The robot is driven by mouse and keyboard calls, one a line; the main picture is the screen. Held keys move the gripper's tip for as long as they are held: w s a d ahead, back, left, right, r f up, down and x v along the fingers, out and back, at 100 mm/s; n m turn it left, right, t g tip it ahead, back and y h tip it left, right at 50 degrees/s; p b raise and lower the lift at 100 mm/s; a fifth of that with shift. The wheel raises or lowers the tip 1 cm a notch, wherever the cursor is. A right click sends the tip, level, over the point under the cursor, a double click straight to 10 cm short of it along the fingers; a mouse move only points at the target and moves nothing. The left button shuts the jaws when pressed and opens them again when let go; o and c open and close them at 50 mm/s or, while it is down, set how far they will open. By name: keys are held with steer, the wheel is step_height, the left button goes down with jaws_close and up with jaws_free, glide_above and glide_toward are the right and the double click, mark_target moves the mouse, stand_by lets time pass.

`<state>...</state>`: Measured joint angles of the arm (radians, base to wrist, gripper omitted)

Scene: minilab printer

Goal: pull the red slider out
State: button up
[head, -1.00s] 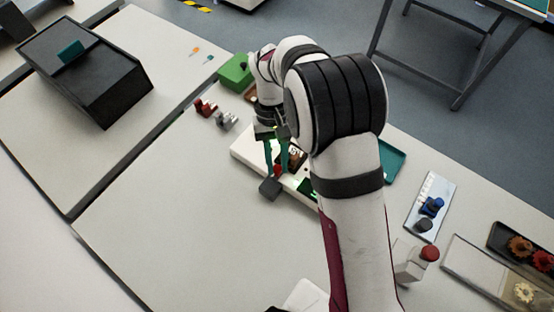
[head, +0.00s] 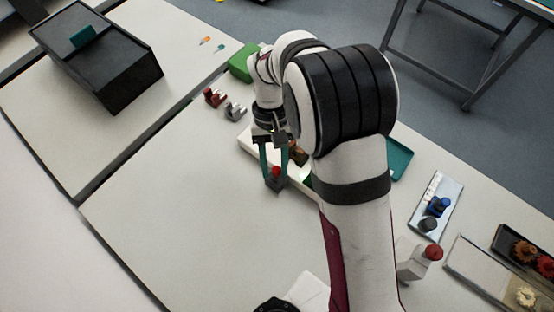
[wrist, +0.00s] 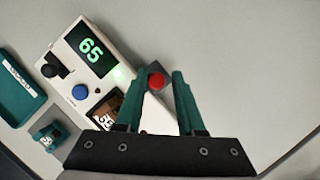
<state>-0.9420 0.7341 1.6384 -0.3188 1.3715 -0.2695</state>
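The red slider knob (wrist: 156,81) sits by a dark grey block (wrist: 160,70) at the edge of a white device (wrist: 80,50). It also shows in the head view (head: 276,171). My gripper (wrist: 161,79) has two teal fingers spread apart, with the red knob between their tips, nearer the left finger. A gap shows between the knob and the right finger. In the head view my gripper (head: 274,175) reaches down at the device's near edge, and my arm hides much of the device.
The device carries a lit "65" display (wrist: 90,45), a blue button (wrist: 80,92) and a black knob (wrist: 54,66). A teal tray (wrist: 18,88) lies beside it. Red (head: 214,97) and grey (head: 235,111) fixtures stand nearby. The table in front is clear.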

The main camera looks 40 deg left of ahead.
steer(key=o, duration=0.3)
steer(key=v, duration=1.5)
steer(key=shift+w+r, duration=0.15)
steer(key=shift+r, duration=0.2)
